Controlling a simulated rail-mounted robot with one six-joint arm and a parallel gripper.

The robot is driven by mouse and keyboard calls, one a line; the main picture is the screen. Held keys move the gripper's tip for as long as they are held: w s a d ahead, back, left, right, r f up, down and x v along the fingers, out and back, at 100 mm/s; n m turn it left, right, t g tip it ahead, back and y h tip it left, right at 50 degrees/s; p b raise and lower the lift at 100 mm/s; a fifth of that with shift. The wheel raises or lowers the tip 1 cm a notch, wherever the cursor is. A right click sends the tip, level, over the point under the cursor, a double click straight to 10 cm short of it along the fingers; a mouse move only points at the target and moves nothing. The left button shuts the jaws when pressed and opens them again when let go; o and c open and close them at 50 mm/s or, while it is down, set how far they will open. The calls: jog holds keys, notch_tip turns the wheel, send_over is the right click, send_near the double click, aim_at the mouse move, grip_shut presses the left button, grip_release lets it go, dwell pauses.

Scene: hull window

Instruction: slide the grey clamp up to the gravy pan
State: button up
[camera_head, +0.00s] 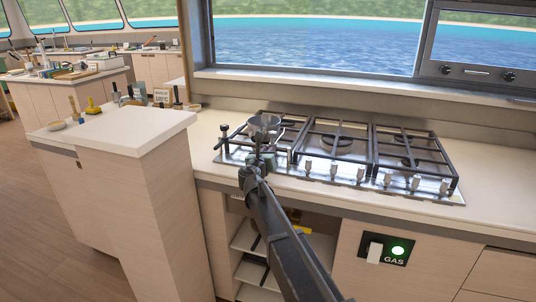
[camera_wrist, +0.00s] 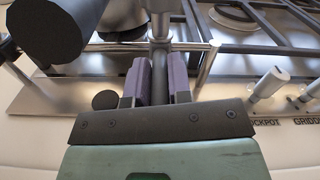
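The gravy pan (camera_head: 264,122) is a small silver pan on the left burner of the hob. My gripper (camera_head: 262,158) is at the hob's front left, just in front of the pan. In the wrist view my gripper (camera_wrist: 158,82) has its two purple pads on either side of a narrow grey upright stem (camera_wrist: 159,68), which fills the gap between them. This stem appears to be part of the grey clamp at the front rail. In the head view my gripper hides most of the clamp. The gap between clamp and pan cannot be judged.
A dark knob-ended piece (camera_head: 224,129) stands at the hob's left side; a large dark cylinder (camera_wrist: 50,28) shows close by in the wrist view. Control knobs (camera_head: 334,172) line the front edge. The middle and right burners (camera_head: 338,141) are empty. A pale counter block (camera_head: 130,130) stands left.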

grip_shut()
jog(key=shift+a, duration=0.2)
jog(key=o, duration=0.7)
grip_release()
jog(key=shift+c, duration=0.2)
jog(key=v, duration=1)
jog(key=shift+s, duration=0.4)
